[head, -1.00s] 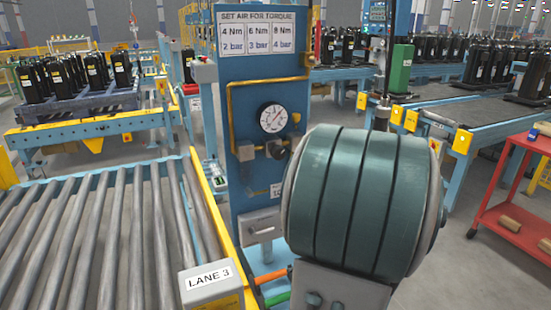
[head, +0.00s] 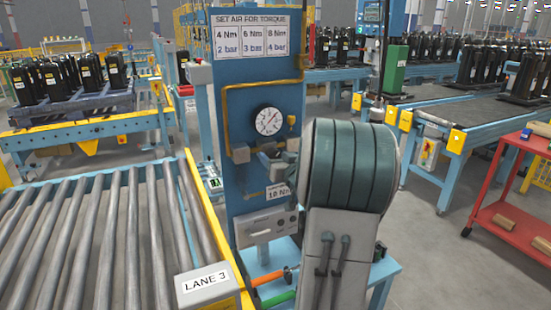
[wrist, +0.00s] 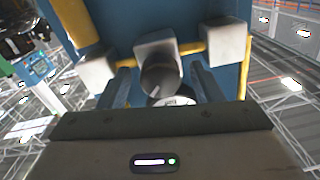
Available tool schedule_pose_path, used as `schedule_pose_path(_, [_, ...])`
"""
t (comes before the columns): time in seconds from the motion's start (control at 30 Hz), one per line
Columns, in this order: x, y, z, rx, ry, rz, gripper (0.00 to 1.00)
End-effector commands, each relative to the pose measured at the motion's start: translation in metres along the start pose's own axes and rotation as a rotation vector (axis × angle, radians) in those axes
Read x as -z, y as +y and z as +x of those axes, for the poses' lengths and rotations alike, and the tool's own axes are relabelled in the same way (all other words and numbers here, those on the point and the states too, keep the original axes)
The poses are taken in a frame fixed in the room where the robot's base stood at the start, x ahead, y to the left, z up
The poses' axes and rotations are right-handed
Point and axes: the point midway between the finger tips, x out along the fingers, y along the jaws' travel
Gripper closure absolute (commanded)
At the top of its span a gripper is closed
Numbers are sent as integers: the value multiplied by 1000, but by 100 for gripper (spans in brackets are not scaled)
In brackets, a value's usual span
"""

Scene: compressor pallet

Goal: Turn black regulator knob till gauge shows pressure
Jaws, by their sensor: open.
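The black regulator knob (wrist: 158,80) shows in the wrist view with a pale mark on its face. It sits on a grey regulator body (wrist: 157,45) on the yellow pipe. My gripper (wrist: 163,86) is open, with one finger on each side of the knob in that view; I cannot tell whether they touch it. In the head view my gripper (head: 283,161) is at the regulator and hides the knob. The round white pressure gauge (head: 269,121) is on the blue panel (head: 234,180), its reading too small to tell. Its face is mostly hidden in the wrist view (wrist: 176,101).
A torque sign (head: 250,37) lists 2, 3 and 4 bar. A grey box (head: 266,225) and orange and green handles (head: 272,277) are below the regulator. The roller conveyor (head: 100,245) is at left, a red cart (head: 505,220) at right.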

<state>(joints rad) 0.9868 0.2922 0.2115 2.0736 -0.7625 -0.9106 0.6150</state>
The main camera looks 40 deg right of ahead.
Motion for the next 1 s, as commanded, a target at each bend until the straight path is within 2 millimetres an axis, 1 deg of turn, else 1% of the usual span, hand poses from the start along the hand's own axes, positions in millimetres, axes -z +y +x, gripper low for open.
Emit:
schedule_pose_path(0.17, [0,0,0,0,0,0,41])
schedule_pose_path(0.2, [0,0,0,0,0,0,46])
schedule_pose_path(0.27, [0,0,0,0,0,0,63])
schedule_pose_path(0.3, [0,0,0,0,0,0,74])
schedule_pose_path(0.33, [0,0,0,0,0,0,82])
schedule_pose_path(0.37, [0,0,0,0,0,0,85])
schedule_pose_path(0.57, [-1,0,0,0,0,-6,85])
schedule_pose_path(0.73, [-2,0,0,-1,-2,-47,85])
schedule_pose_path(0.87, [-3,0,0,1,-3,-115,85])
schedule_pose_path(1.0, [-4,0,0,0,-5,-220,85])
